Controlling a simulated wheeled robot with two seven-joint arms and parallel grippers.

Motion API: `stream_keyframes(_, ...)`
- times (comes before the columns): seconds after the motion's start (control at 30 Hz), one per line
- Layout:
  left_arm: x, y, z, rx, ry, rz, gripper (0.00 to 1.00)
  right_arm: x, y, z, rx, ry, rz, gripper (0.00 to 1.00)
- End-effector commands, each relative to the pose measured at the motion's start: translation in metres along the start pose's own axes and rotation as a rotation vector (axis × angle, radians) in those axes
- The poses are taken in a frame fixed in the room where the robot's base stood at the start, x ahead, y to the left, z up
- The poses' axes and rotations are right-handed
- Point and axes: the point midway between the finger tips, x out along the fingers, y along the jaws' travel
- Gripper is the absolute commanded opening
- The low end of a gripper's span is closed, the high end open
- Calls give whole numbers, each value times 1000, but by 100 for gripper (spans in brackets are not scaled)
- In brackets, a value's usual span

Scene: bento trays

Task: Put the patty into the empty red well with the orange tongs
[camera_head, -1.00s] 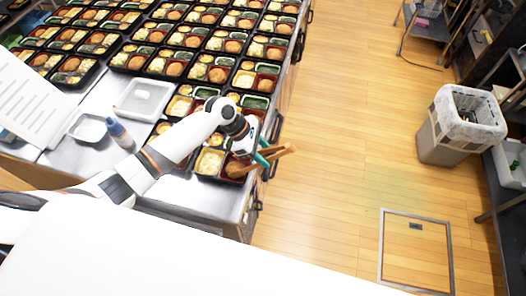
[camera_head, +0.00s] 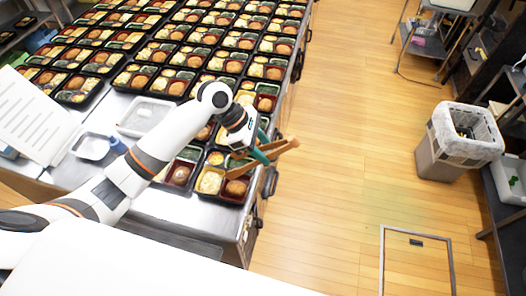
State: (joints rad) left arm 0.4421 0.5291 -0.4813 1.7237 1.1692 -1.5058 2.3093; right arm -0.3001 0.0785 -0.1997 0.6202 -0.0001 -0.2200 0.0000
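My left gripper (camera_head: 264,147) has teal fingers, shut on the orange tongs (camera_head: 278,150) over the front right corner of the table. The tongs slant down to the left, their tips just behind and above a brown patty (camera_head: 236,188). The tips look clear of the patty; exact contact cannot be told. The arm and tongs hide the tray's back part. My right gripper is out of view.
Rows of filled bento trays (camera_head: 187,58) cover the back of the steel table. A white tray (camera_head: 142,117), a small white dish (camera_head: 92,147) and a bottle (camera_head: 117,144) stand left of my arm. The floor right of the table is clear up to a bin (camera_head: 440,160).

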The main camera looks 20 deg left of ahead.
Motion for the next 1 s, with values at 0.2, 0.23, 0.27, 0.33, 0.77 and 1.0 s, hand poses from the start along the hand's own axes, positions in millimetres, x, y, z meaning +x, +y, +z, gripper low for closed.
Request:
stream_keyframes(0.2,0,0,0,0,1,0,34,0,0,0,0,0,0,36)
stream_keyframes(0.23,0,0,0,0,1,0,34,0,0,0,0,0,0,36)
stream_keyframes(0.27,0,0,0,0,1,0,34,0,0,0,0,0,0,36)
stream_keyframes(0.33,0,0,0,0,1,0,34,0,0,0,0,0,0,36)
stream_keyframes(0.77,-46,2,-32,4,2,-4,34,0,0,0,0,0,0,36)
stream_keyframes(1.0,-66,4,-45,0,1,0,34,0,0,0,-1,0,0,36)
